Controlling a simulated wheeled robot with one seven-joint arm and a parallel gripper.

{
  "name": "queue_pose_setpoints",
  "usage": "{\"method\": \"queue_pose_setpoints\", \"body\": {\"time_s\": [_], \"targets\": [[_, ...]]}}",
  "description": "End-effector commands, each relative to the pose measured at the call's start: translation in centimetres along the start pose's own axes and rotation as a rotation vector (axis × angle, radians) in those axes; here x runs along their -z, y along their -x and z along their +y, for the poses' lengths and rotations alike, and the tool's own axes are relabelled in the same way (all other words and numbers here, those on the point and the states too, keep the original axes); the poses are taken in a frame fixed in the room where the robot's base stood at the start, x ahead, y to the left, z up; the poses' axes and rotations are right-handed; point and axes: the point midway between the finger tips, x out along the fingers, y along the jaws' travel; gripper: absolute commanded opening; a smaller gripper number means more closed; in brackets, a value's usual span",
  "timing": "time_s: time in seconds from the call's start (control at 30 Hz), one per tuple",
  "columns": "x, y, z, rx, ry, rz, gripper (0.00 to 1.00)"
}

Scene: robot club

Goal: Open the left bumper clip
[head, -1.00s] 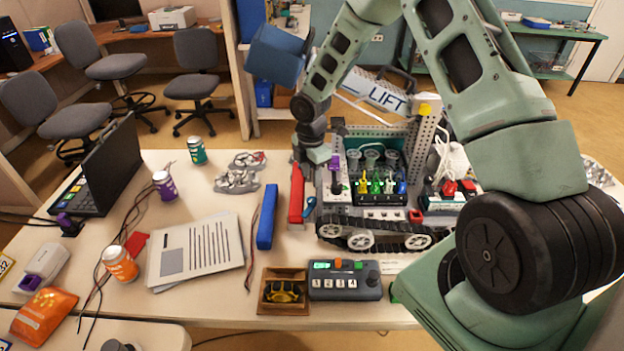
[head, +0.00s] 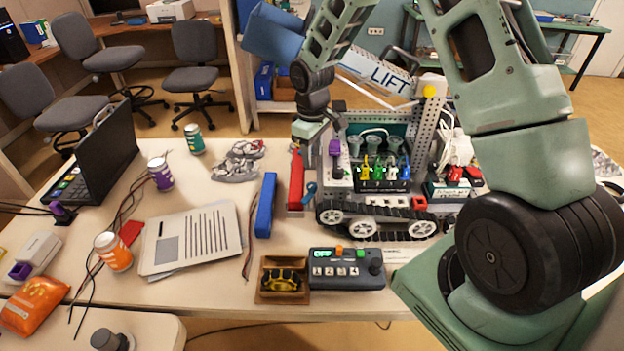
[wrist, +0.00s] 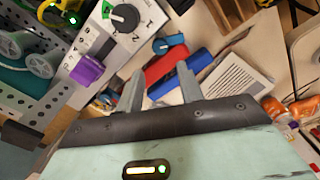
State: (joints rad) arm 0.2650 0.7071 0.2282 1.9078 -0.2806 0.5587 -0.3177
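The tracked robot (head: 375,215) stands on the table with a red bumper bar (head: 296,180) at its left end. A blue clip (head: 310,190) with a rounded lever sits beside the bar, against the robot's side. In the wrist view the blue clip (wrist: 168,44) lies beyond the fingertips, by the red bar (wrist: 166,63). My gripper (wrist: 160,72) is open and empty, its two grey fingers apart. In the head view my gripper (head: 308,131) hangs above the bumper end, apart from the clip; its fingers are hard to make out there. Whether the clip is latched I cannot tell.
A loose blue bar (head: 265,205) lies left of the red bar. A purple knob (head: 335,147) stands close to my gripper. A control box (head: 345,268) reading OFF and a wooden tray (head: 283,298) are in front. Printed sheets (head: 190,240) lie left.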

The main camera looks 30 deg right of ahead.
Motion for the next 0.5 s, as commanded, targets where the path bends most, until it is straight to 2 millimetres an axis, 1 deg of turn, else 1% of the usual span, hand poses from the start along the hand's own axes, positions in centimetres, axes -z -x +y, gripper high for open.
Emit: {"method": "queue_pose_setpoints", "body": {"time_s": [0.1, 0.3, 0.4, 0.5], "targets": [[-0.1, -2.5, -0.1, 0.004, 0.001, -0.004, 0.37], [0.0, -6.4, -0.1, 0.002, 0.001, -0.003, 0.37], [-0.1, -8.0, -0.1, 0.001, 0.003, -0.003, 0.37], [0.0, -9.1, 0.0, 0.001, 0.002, -0.001, 0.37]]}}
